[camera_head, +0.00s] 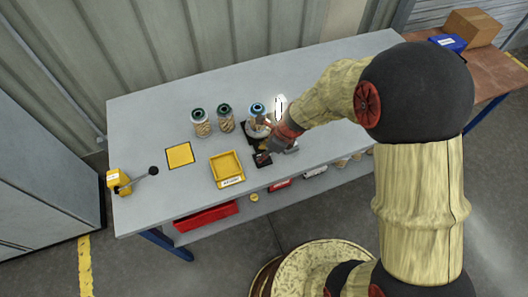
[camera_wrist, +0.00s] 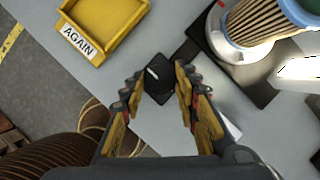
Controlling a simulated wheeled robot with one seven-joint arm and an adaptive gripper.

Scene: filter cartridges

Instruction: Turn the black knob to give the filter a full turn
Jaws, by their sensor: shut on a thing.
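The black knob (camera_wrist: 160,80) has a short white mark on top. It sits between my fingertips in the wrist view, and in the head view it shows at the front of the filter stand (camera_head: 262,159). The filter (camera_wrist: 262,22) is a pleated tan cartridge with a blue rim, standing in a white ring on a black base, beyond and right of the knob. In the head view my gripper (camera_head: 270,152) and wrist partly hide the stand; the filter's blue cap (camera_head: 257,108) shows behind.
Two more filters (camera_head: 201,123) (camera_head: 225,118) stand left of the stand. A yellow tray (camera_wrist: 92,44) labelled AGAIN lies left of the knob. A yellow square (camera_head: 180,155) and a yellow box with a ball-ended lever (camera_head: 140,178) are farther left. A bright white thing (camera_head: 280,107) stands behind.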

